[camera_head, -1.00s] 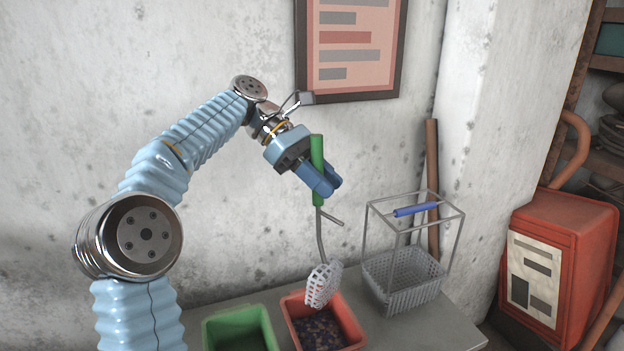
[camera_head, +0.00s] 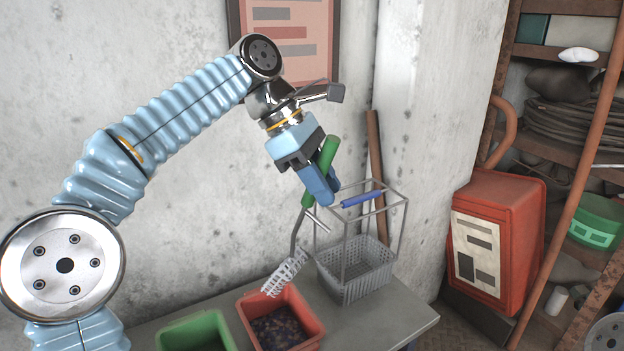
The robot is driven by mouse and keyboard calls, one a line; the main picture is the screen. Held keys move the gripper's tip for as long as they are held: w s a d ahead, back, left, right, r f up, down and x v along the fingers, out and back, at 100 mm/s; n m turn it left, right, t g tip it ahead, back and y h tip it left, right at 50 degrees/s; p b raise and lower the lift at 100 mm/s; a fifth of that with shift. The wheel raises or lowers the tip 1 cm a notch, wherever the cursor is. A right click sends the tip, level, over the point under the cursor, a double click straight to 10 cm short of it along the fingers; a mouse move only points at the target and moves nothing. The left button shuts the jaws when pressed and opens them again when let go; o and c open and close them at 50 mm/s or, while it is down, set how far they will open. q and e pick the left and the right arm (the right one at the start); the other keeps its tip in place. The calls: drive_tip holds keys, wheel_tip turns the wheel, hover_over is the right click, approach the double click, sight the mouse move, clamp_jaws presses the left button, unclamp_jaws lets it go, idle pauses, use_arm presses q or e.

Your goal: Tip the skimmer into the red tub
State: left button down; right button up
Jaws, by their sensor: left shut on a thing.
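My left gripper (camera_head: 320,190) is shut on the green handle of the skimmer (camera_head: 328,152). The skimmer hangs tilted, with its grey rod running down and left to a perforated white scoop (camera_head: 285,272). The scoop is over the back part of the red tub (camera_head: 244,314), seen almost edge-on. I cannot tell whether anything lies in the scoop. The red tub stands on the grey table and holds dark, mixed small pieces. My right gripper is not in view.
A green tub (camera_head: 222,327) stands left of the red tub. A grey wire basket (camera_head: 357,289) with a blue handle (camera_head: 362,198) stands to the right, close to the skimmer. Bare table (camera_head: 408,322) lies at the front right. A red cabinet (camera_head: 497,240) stands beyond it.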

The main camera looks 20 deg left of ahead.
use_arm(q)
drive_tip(key=s+d+f+t+y, duration=0.1)
drive_tip(key=d+f+y, duration=0.4)
drive_tip(key=d, duration=0.4)
drive_tip(key=s+d+f+m+t+y, duration=0.1)
drive_tip(key=s+d+f+y, duration=0.1)
drive_tip(key=d+f+y, duration=0.4)
drive_tip(key=d+f, duration=0.1)
drive_tip(key=d, duration=0.3)
drive_tip(key=shift+s+f+y, duration=0.15)
drive_tip(key=shift+s+y, duration=0.05)
drive_tip(key=shift+y, duration=0.1)
drive_tip(key=shift+d, duration=0.1)
drive_tip(key=s+d+r, duration=0.3)
drive_tip(key=r, duration=0.1)
drive_tip(key=shift+d, duration=0.35)
drive_tip(key=shift+s, duration=0.1)
idle(0.4)
